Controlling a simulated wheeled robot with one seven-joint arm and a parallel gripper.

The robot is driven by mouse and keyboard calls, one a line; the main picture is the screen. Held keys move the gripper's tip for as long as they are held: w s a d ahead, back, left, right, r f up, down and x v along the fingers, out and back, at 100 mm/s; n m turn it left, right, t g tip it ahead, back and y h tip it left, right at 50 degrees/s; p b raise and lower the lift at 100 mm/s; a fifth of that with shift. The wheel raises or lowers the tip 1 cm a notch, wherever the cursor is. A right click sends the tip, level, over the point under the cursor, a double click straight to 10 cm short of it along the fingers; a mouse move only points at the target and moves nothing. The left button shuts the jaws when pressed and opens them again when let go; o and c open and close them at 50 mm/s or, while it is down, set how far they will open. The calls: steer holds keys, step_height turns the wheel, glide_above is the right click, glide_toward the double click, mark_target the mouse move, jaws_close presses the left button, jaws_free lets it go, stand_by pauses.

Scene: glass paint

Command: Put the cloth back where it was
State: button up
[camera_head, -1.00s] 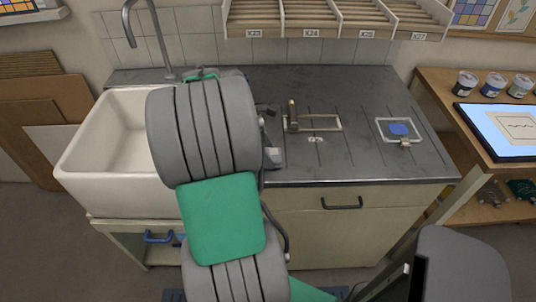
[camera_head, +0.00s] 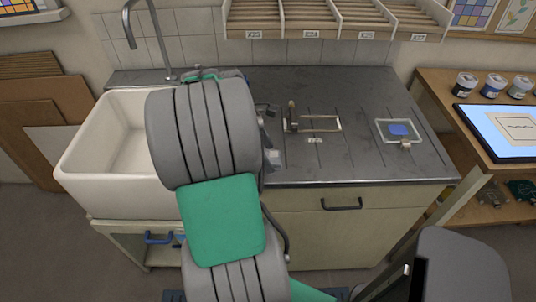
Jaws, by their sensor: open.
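No cloth can be made out for certain. A flat blue patch (camera_head: 398,129) lies inside a small pale frame (camera_head: 379,131) on the right of the counter; I cannot tell whether it is cloth or paint. My arm crosses the middle of the view and covers the counter's left part and the sink's right side. My gripper (camera_head: 267,112) is mostly hidden behind the arm. Only small dark parts of it show at the arm's right edge, over the counter. It is open, and nothing is seen held in it.
The grey counter (camera_head: 360,163) is largely clear. A clamp-like wooden frame (camera_head: 322,124) lies at its middle. A white sink (camera_head: 85,165) with a tall tap (camera_head: 160,45) is on the left. A slatted rack (camera_head: 335,17) hangs above. Paint jars (camera_head: 493,84) and a lit panel (camera_head: 505,128) stand right.

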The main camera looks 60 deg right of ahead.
steer(key=p+v, duration=0.3)
steer(key=v, duration=0.8)
steer(key=w+a+r+m+t+h, duration=0.1)
steer(key=w+a+t, duration=0.2)
steer(key=w+a, duration=0.6)
steer(key=w+a+f+m+t+y, duration=0.1)
steer(key=a+m+t, duration=0.1)
steer(key=a, duration=1.1)
steer(key=w+a+f+m+t+y, duration=0.1)
steer(key=a+m+t+y, duration=0.1)
steer(key=a, duration=1.1)
steer(key=shift+w+a+f+t, duration=0.2)
steer(key=shift+a+f+t, duration=0.05)
steer(key=shift+t, duration=0.05)
